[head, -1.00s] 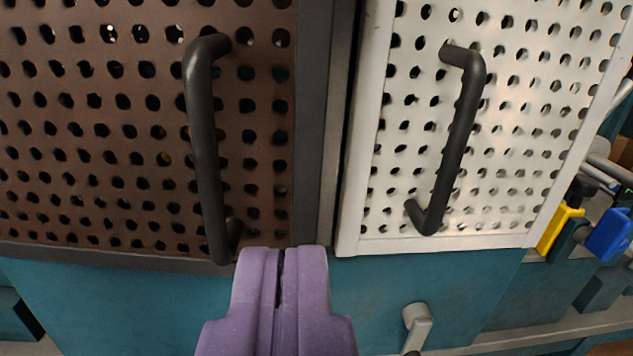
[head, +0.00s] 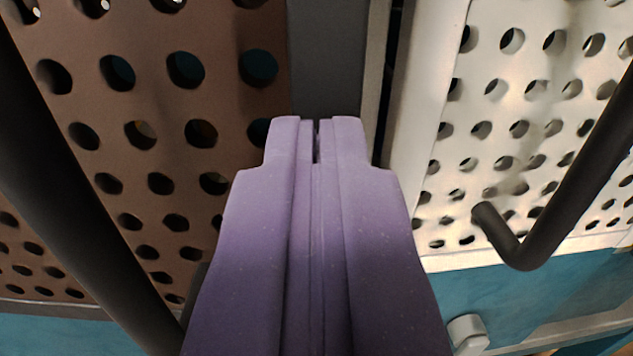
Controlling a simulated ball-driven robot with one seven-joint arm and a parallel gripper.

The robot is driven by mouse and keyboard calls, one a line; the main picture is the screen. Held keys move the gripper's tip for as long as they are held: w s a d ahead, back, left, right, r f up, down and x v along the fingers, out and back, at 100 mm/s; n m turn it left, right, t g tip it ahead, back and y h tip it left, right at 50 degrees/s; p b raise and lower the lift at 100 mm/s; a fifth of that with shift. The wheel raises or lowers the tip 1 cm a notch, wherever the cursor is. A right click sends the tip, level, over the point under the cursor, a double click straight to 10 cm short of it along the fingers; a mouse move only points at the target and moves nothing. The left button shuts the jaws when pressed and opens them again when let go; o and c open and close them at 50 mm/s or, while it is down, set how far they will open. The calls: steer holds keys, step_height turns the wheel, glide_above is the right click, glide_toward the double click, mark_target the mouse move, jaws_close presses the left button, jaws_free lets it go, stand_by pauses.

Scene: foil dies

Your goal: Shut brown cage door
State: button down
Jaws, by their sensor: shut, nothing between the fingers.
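The brown cage door (head: 170,110) is a perforated brown panel filling the left of the head view, with a dark grey frame edge (head: 328,60) on its right side. Its dark bar handle (head: 75,190) runs diagonally at the far left, close to the camera. My purple gripper (head: 317,130) is shut and empty. Its tips lie over the door's right frame edge, to the right of the handle. I cannot tell whether the tips touch the frame. A narrow dark gap shows between the brown door's frame and the white door.
A white perforated door (head: 490,60) stands at the right, with its own dark bar handle (head: 570,190). A teal panel (head: 540,300) with a light grey knob (head: 468,334) is below it.

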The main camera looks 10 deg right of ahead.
mark_target(320, 99)
steer(key=shift+w+d, duration=0.1)
steer(key=shift+w, duration=0.5)
steer(key=w, duration=0.3)
steer(key=shift+w+d+r, duration=0.3)
steer(key=shift+d, duration=0.1)
steer(key=shift+r, duration=0.1)
